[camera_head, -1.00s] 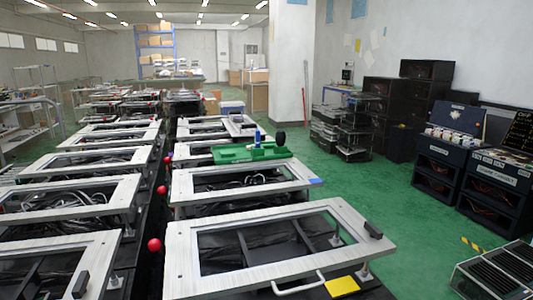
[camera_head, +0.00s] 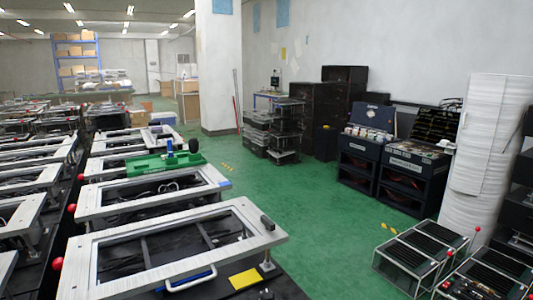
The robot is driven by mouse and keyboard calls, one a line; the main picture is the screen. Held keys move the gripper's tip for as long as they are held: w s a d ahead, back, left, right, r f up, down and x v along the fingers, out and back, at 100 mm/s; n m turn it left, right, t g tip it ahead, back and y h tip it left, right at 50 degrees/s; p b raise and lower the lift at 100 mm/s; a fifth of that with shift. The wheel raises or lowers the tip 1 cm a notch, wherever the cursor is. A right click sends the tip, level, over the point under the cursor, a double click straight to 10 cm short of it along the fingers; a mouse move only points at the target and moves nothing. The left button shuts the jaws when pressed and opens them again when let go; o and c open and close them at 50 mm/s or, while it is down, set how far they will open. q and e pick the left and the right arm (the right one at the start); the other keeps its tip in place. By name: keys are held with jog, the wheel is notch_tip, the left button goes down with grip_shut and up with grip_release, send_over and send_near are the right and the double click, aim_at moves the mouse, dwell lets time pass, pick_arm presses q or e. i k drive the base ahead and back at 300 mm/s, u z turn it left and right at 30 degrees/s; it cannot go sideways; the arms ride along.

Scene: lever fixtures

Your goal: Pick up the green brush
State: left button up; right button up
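I cannot make out a green brush for certain. A flat green object (camera_head: 142,165) lies on one of the lever fixtures (camera_head: 213,180) at the left. A small blue upright piece (camera_head: 169,147) and a dark round piece (camera_head: 193,145) stand at its right end. It is too small to tell what it is. Neither of my grippers is in view.
Rows of silver-framed fixtures (camera_head: 75,255) with red balls (camera_head: 57,263) fill the left. Open green floor (camera_head: 300,215) lies in the middle. Dark cabinets (camera_head: 405,178), a white ribbed column (camera_head: 478,155) and low black racks (camera_head: 418,255) stand at the right.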

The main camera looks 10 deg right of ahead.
aim_at(181, 154)
jog(key=z, duration=1.75)
jog(key=i, duration=3.25)
jog(key=u, duration=2.05)
jog(key=i, duration=3)
jog(key=u, duration=2.4)
